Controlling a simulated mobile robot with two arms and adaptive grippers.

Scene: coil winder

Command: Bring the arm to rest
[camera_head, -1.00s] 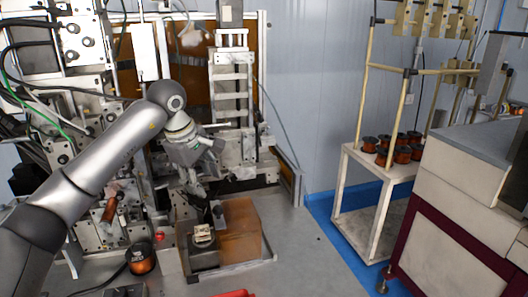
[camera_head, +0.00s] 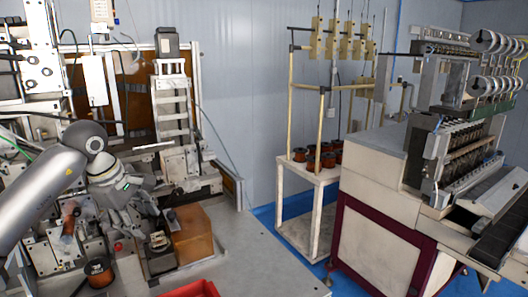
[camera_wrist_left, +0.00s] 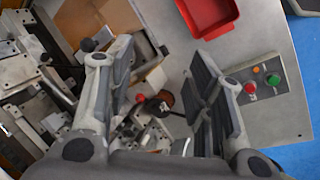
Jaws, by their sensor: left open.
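My left arm comes in from the left in the head view. Its gripper (camera_head: 142,208) hangs over the winder's bench, in front of the metal machine frame. In the left wrist view the gripper (camera_wrist_left: 162,58) has its two fingers spread wide, with nothing held between them. A copper wire spool (camera_wrist_left: 160,102) shows in the gap below the fingers, apart from them. The brown block (camera_head: 192,236) stands on the bench just right of the gripper in the head view. My right gripper is in neither view.
A red bin (camera_head: 190,290) sits at the bench front and also in the left wrist view (camera_wrist_left: 208,15). A control box with buttons (camera_wrist_left: 262,80) is beside it. A white cart (camera_head: 310,190) with spools stands right, beside a large machine (camera_head: 385,200). The bench's right part is clear.

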